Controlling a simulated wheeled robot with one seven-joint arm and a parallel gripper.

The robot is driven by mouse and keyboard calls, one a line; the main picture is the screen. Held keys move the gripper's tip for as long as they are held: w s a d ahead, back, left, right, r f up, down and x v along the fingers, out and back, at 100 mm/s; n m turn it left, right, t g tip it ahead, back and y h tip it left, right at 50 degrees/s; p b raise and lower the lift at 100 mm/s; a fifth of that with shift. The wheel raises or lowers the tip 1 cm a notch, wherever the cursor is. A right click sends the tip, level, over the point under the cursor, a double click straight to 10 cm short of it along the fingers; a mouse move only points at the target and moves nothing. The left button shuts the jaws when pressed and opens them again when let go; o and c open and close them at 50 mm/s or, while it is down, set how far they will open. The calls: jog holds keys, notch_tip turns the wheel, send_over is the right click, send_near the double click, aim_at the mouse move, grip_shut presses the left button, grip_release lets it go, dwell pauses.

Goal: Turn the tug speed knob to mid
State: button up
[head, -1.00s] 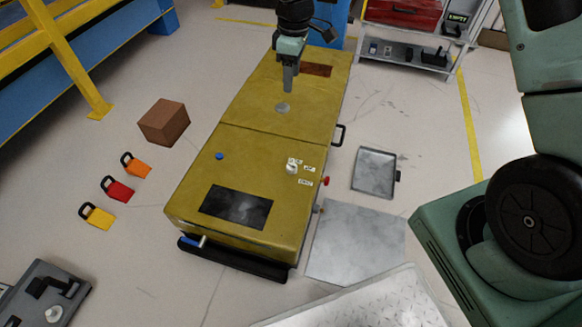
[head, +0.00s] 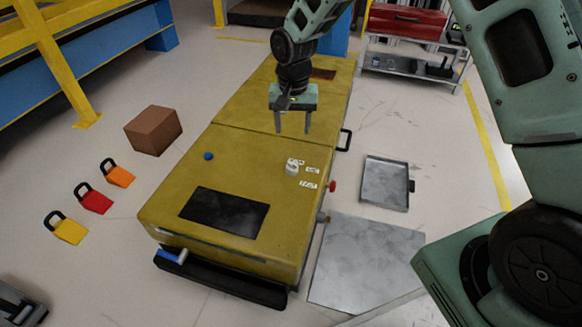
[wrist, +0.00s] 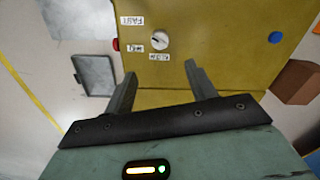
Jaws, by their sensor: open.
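The tug's yellow body (head: 245,155) carries a small pale round speed knob (head: 291,169) on its top, near the right edge. In the wrist view the knob (wrist: 159,40) sits beyond the fingertips, with the white labels FAST (wrist: 132,20), a middle one (wrist: 134,48) and a third one (wrist: 159,57) beside it. The knob's pointer direction is too small to tell. My gripper (head: 292,131) is open and empty, fingers pointing down, above the tug and a little behind the knob, apart from it. Both fingers also show in the wrist view (wrist: 161,72).
A blue button (head: 208,156) and dark panel (head: 224,212) lie on the tug's top. A red button (head: 333,186) and black handle (head: 345,139) stick out on its right side.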

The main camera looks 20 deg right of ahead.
aim_at(292, 166)
notch_tip(292, 166, down, 14)
jog(key=b, duration=0.6)
jog(key=shift+b, duration=0.35)
jog(key=c, duration=1)
